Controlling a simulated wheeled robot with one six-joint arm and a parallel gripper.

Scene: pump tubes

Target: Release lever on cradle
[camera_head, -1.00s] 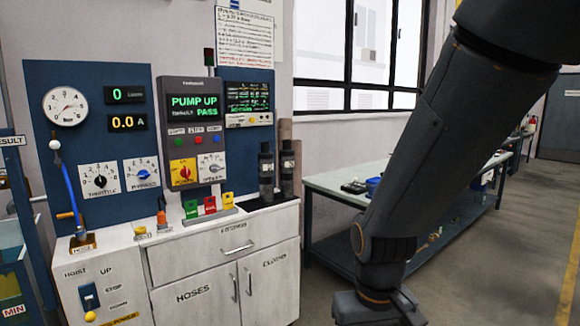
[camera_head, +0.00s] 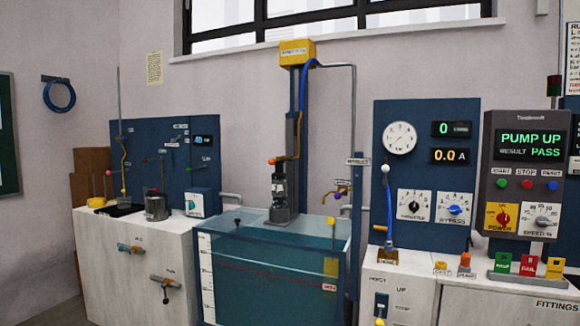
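A dark pump (camera_head: 279,188) stands upright on a grey base that looks like the cradle (camera_head: 280,216), at the top of the water tank (camera_head: 270,275). I cannot tell for certain which part is the cradle's release lever. My gripper and arm are out of view.
A hoist column with a yellow head (camera_head: 296,52) rises behind the tank. A white cabinet (camera_head: 150,265) stands left of it. At right are a gauge panel (camera_head: 425,150), a controller (camera_head: 527,185) reading PUMP UP and PASS, and a hoist switch (camera_head: 381,305).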

